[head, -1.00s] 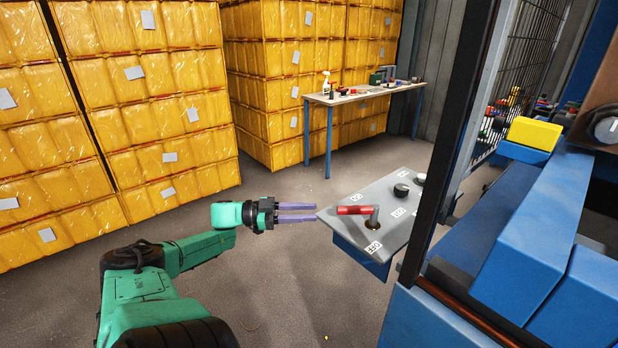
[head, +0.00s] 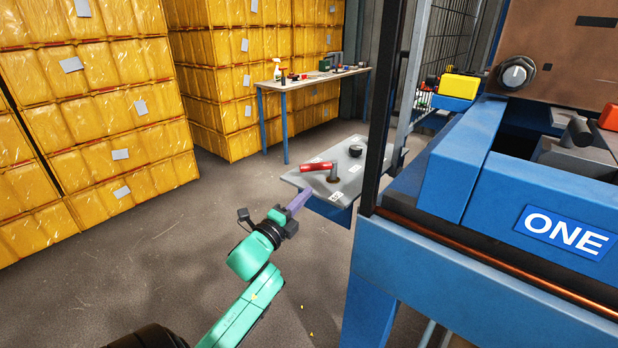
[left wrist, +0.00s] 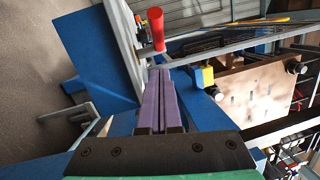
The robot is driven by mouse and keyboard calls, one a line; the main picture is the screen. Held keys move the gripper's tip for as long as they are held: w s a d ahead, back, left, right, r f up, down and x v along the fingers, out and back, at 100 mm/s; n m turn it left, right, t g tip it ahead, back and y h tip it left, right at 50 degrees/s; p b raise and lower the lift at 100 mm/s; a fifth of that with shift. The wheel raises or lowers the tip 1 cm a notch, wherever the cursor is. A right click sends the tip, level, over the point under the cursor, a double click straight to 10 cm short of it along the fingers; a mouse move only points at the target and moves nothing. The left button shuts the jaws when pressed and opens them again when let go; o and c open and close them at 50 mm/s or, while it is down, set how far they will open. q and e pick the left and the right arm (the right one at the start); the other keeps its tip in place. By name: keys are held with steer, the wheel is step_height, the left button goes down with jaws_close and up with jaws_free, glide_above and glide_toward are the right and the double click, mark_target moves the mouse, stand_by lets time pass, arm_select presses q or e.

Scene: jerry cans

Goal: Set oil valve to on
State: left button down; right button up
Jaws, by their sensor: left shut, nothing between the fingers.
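The oil valve's red lever handle (head: 317,166) sits on a grey metal control plate (head: 348,150) with white labels, beside the blue machine. A grey stem joins the handle to the plate. The handle points left in the head view. It also shows as a red cylinder in the left wrist view (left wrist: 155,29). My left gripper (head: 301,197) is shut and empty, its purple fingers just short of the plate's near left edge and below the handle. The fingers (left wrist: 159,75) point toward the handle in the left wrist view, apart from it as far as I can tell. My right gripper is not visible.
A work table (head: 310,79) and stacked yellow packs (head: 90,100) are behind. Floor on the left is clear.

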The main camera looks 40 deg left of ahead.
mark_target(318, 168)
arm_select(q)
steer(key=w+a, duration=0.1)
steer(key=w, duration=0.3)
steer(key=w+a+r+p, duration=0.1)
steer(key=shift+w+a+r, duration=0.1)
steer(key=shift+w+a, duration=0.25)
steer(key=shift+w, duration=0.05)
steer(key=shift+w+a, duration=0.3)
steer(key=shift+a, duration=0.2)
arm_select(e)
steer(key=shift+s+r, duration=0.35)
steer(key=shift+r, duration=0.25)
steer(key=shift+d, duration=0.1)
arm_select(q)
steer(key=shift+r+m+h, duration=0.1)
steer(key=shift+m+h, duration=0.2)
steer(key=shift+h, duration=0.2)
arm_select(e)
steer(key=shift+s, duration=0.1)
